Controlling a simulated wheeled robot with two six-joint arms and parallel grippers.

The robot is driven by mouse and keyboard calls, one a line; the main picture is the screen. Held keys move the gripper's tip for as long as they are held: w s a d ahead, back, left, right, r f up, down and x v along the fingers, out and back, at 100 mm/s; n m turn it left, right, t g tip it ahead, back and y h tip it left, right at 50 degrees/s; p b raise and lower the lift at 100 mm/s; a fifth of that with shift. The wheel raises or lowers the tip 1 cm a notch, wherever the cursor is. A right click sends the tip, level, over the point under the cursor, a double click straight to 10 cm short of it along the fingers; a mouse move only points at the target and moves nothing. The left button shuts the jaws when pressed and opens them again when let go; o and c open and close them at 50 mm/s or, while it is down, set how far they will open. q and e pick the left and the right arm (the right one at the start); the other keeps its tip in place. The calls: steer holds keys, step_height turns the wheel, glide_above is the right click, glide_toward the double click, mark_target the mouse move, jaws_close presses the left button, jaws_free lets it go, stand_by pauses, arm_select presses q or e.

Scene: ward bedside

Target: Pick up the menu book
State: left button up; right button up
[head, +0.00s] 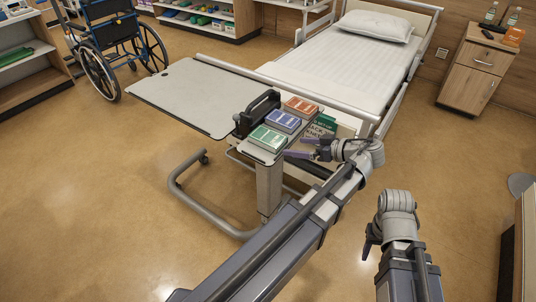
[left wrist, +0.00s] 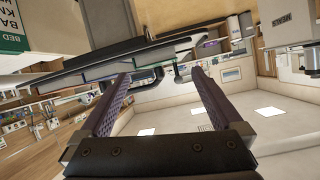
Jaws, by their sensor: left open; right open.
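Three thick book-like blocks lie in a row on the overbed table (head: 185,90): a green one (head: 268,138) nearest, a blue-purple one (head: 283,121) in the middle and an orange-red one (head: 301,106) farthest. Their titles are too small to read, so I cannot tell which is the menu book. My left gripper (head: 302,148) is open and empty, just right of the green block near the table's end. In the left wrist view, its spread fingers (left wrist: 155,85) have a dark flat edge beyond them. My right gripper (head: 369,242) hangs low at the right, away from the table.
A black handled object (head: 258,112) stands left of the blocks. A green-and-white panel lettered BACK and KNEES (head: 320,127) is close beyond my left gripper. The bed (head: 335,65) lies behind; a wheelchair (head: 115,45) stands far left.

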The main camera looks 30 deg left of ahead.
mark_target(273, 138)
arm_select(q)
steer(key=a+b, duration=0.1)
steer(key=a, duration=0.1)
steer(key=w+a+f+n+y, duration=0.1)
steer(key=a, duration=0.1)
steer(key=a+n+b, duration=0.1)
steer(key=a, duration=0.2)
steer(key=shift+w+f+b, duration=0.2)
steer(key=shift+b, duration=0.15)
steer(key=shift+w+a, duration=0.1)
steer(key=shift+a, duration=0.25)
arm_select(e)
step_height(273, 138, down, 4)
steer(key=shift+r, duration=0.15)
arm_select(q)
steer(key=shift+f, duration=0.1)
steer(key=shift+a+f, duration=0.15)
steer(key=shift+a, duration=0.15)
steer(key=b+x, duration=0.2)
steer(key=x, duration=0.2)
steer(key=shift+a+f, duration=0.15)
steer(key=shift+a, duration=0.05)
arm_select(e)
step_height(273, 138, down, 2)
arm_select(q)
steer(key=shift+c, duration=0.2)
